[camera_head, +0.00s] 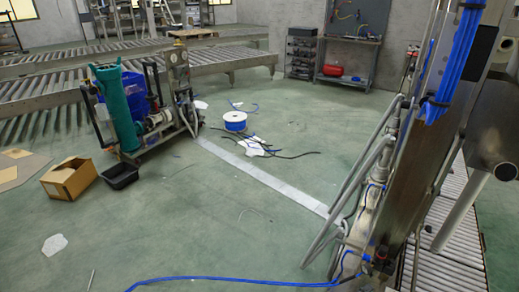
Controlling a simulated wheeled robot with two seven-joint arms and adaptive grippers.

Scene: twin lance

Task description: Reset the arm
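I see no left arm or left gripper in the head view. At the right edge, dark and grey metal parts crowd the picture, and I cannot make out my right gripper's fingertips among them. Whether it is open or shut does not show. A tall metal machine frame (392,190) with bent grey pipes and a bundle of blue cables (455,55) fills the right side.
A roller conveyor (215,58) runs across the back left. A pump unit with a green cylinder (120,112), an open cardboard box (68,180) and a black bin (120,175) stand left. A cable spool (235,120) and loose cables lie mid-floor. The front-centre floor is mostly clear.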

